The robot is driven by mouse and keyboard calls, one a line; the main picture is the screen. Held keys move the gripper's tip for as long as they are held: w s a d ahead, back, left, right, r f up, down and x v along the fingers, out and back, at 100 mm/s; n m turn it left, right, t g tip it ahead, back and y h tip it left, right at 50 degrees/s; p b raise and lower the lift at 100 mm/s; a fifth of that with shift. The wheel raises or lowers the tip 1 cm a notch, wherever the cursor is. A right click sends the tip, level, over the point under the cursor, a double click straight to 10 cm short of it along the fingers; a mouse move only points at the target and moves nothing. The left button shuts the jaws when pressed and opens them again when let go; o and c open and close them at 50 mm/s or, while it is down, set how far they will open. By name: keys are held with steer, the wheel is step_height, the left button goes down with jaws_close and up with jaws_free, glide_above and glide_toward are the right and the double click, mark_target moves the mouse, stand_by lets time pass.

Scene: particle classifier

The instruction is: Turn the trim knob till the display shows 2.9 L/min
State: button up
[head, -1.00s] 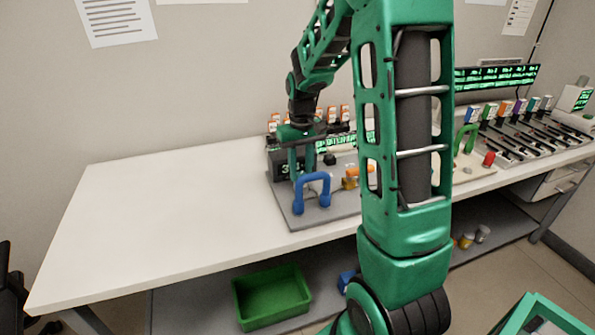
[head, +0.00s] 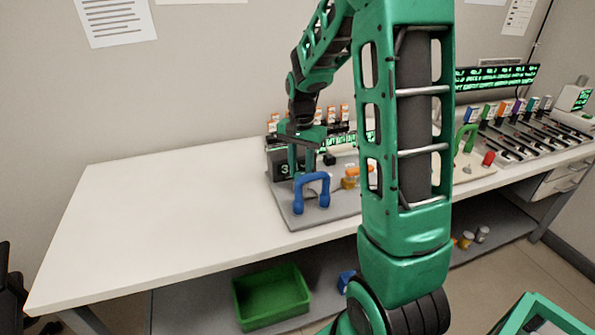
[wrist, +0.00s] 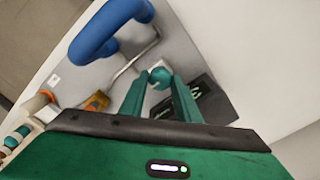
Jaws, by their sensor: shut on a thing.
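My gripper (wrist: 160,82) points down at the grey panel board and is shut on the trim knob (wrist: 160,74), a small rounded teal-grey piece between the fingertips in the wrist view. In the head view my gripper (head: 301,172) stands behind the blue handle, and the knob is hidden there. The dark display (head: 285,169) is partly covered by my fingers; a green digit like a 3 shows, but the full reading cannot be made out. The display also shows in the wrist view (wrist: 212,103), tilted and partly hidden.
A blue arched handle (head: 312,179) rises from the board (head: 318,215) close beside my gripper. An orange and yellow fitting (head: 350,178) lies to its right. Orange-topped bottles stand behind. The left of the white table (head: 170,200) is clear.

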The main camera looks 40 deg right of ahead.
mark_target(299, 174)
steer(key=shift+w+a+m, duration=0.2)
steer(key=shift+m, duration=0.4)
steer(key=o, duration=1)
steer(key=shift+o, duration=0.2)
steer(key=shift+s+d, duration=0.1)
steer(key=shift+r, duration=0.1)
step_height(299, 174, up, 11)
steer(key=shift+f, duration=0.2)
